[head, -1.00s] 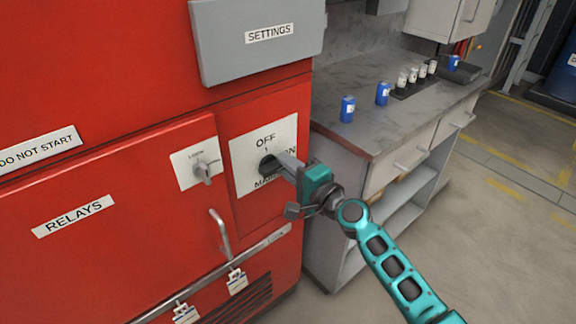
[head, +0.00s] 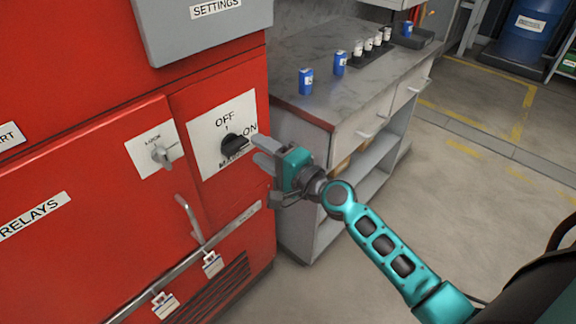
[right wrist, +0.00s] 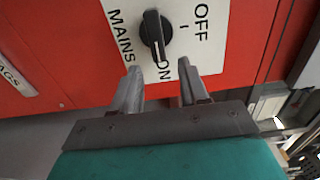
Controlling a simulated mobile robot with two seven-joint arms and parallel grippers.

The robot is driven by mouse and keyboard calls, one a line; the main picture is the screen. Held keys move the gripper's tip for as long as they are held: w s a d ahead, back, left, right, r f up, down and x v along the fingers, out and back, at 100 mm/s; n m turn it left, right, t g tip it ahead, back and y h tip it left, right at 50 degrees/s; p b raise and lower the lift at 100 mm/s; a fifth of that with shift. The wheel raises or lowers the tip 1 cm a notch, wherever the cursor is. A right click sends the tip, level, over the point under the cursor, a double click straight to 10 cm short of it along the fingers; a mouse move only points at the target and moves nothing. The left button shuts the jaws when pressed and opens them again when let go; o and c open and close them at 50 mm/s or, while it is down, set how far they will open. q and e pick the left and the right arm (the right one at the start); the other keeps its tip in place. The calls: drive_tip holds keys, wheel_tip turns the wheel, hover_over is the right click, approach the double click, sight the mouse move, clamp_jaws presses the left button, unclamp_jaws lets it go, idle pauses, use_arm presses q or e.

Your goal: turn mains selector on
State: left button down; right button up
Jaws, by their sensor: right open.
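The mains selector is a black knob (head: 234,145) on a white plate (head: 205,155) marked OFF, ON and MAINS, on the red cabinet. The right wrist view shows the knob (right wrist: 156,35) close up, its grip bar running toward the word ON and its white line at that end. My right gripper (head: 260,153) is open and empty, just right of the knob and apart from it. In the right wrist view its two fingertips (right wrist: 159,70) stand short of the knob with a gap between them. My left gripper is not in view.
A smaller lock switch (head: 161,155) is left of the plate. Below are a grey handle (head: 189,219) and a rail with hanging tags (head: 212,264). A grey settings box (head: 200,35) juts out above. A workbench (head: 310,90) with blue cans stands right; floor beyond is open.

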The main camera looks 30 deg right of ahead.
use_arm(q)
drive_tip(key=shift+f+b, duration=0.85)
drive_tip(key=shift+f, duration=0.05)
use_arm(e)
drive_tip(key=v, duration=0.8)
drive_tip(key=shift+s, duration=0.3)
drive_tip(key=s+a+f+n+g+h, duration=0.1)
drive_tip(key=s+a+f+n+g, duration=0.3)
drive_tip(key=f+n, duration=0.35)
drive_tip(key=s+a+f+n+g+h, duration=0.2)
drive_tip(key=s+a+f+n, duration=0.2)
drive_tip(key=s+f+n, duration=0.35)
use_arm(q)
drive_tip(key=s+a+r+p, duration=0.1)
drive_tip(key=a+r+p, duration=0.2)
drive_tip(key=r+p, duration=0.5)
drive_tip(key=p, duration=0.5)
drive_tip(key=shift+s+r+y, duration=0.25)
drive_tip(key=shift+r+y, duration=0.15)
use_arm(e)
wheel_tip(320, 180, up, 8)
drive_tip(key=s+d+n+h, duration=0.1)
drive_tip(key=d, duration=0.2)
drive_tip(key=shift+s+r+n, duration=0.2)
drive_tip(key=shift+r+n, duration=0.05)
drive_tip(key=shift+n, duration=0.05)
